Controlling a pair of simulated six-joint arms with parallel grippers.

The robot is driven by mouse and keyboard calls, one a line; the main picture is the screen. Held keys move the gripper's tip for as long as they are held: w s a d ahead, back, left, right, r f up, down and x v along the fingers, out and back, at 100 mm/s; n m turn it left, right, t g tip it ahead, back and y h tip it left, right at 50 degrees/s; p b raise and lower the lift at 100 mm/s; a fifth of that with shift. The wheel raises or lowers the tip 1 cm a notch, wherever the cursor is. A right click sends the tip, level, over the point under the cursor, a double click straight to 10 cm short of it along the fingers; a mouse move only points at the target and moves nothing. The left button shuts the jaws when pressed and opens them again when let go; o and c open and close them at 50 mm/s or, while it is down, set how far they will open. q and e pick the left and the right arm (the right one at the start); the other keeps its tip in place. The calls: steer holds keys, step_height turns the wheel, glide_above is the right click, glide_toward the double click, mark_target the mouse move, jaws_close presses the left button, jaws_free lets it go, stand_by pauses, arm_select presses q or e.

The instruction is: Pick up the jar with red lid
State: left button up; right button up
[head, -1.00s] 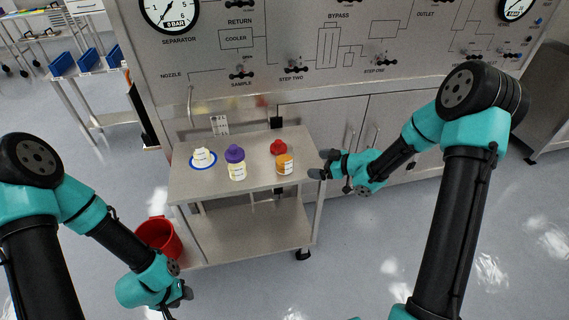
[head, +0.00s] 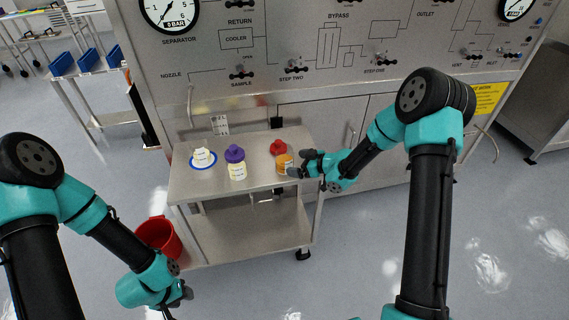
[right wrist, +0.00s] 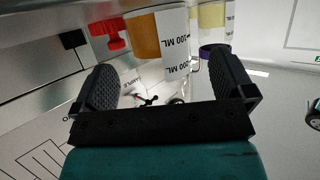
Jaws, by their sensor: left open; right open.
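An amber jar (head: 284,164) with a white label stands near the right end of the cart top. A red lid (head: 278,147) sits just behind it and looks separate from it. My right gripper (head: 297,164) is open close to the jar's right side; whether it touches cannot be told. In the right wrist view, which looks upside down, the jar (right wrist: 143,36) lies ahead between the open fingers (right wrist: 167,82), with the red lid (right wrist: 112,35) beside it. My left gripper (head: 180,296) is low at the left, away from the cart, open and empty.
A purple-lidded jar (head: 237,170) stands left of the amber jar. A white container (head: 202,157) sits on a blue ring farther left. The cart top (head: 262,181) is clear at the front. A red bucket (head: 158,238) stands below left; a panel (head: 300,90) rises behind.

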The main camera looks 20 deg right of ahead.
mark_target(293, 162)
steer(key=x, duration=0.4)
steer(key=shift+w+a, duration=0.15)
steer(key=shift+w, duration=0.1)
steer(key=shift+c, duration=0.4)
steer(key=c, duration=0.9)
